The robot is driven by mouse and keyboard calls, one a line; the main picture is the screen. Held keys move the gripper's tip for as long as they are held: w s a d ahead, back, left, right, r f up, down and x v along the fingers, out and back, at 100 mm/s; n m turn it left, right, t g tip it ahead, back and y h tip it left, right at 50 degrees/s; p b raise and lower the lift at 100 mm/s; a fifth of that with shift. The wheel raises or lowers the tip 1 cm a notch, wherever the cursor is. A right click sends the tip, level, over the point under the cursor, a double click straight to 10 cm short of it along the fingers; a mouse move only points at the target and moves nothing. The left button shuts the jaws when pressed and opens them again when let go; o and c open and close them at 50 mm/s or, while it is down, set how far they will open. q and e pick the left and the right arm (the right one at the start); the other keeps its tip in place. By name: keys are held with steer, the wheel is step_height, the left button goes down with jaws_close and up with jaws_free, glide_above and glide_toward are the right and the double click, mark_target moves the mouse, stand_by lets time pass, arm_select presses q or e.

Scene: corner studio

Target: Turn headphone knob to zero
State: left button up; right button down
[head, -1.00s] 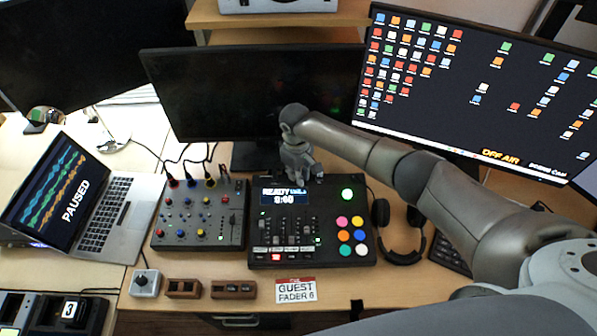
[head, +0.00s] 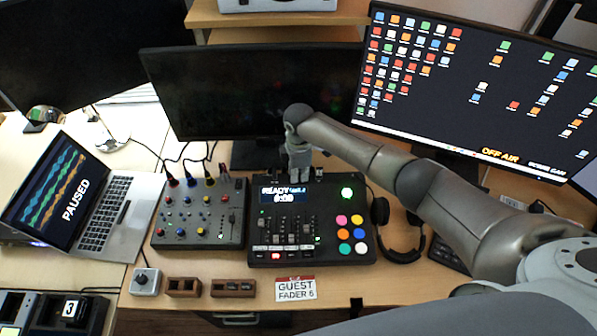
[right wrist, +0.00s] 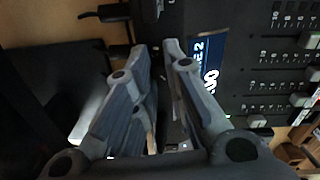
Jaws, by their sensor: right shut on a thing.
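The black mixing console (head: 262,225) stands on the desk with a lit screen (head: 284,195), fader columns and coloured pads. My right gripper (head: 299,172) points down at its back edge, just behind the screen. In the right wrist view the two grey fingers (right wrist: 160,62) stand close together beside the screen. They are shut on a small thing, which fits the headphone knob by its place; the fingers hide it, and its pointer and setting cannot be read. My left gripper is not in view.
A grey mixer (head: 200,228) with cables stands left of the console, headphones (head: 403,252) to the right. A small box with a knob (head: 146,281), brown blocks (head: 233,287) and a GUEST FADER 6 card (head: 295,289) lie in front. A dark monitor (head: 250,92) stands close behind.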

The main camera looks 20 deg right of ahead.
mark_target(299, 177)
steer(key=shift+n, duration=0.5)
steer(key=c, duration=1.4)
jaws_free()
steer(key=shift+r, duration=0.1)
steer(key=r, duration=1.2)
steer(key=shift+s, duration=0.3)
steer(key=shift+f, duration=0.1)
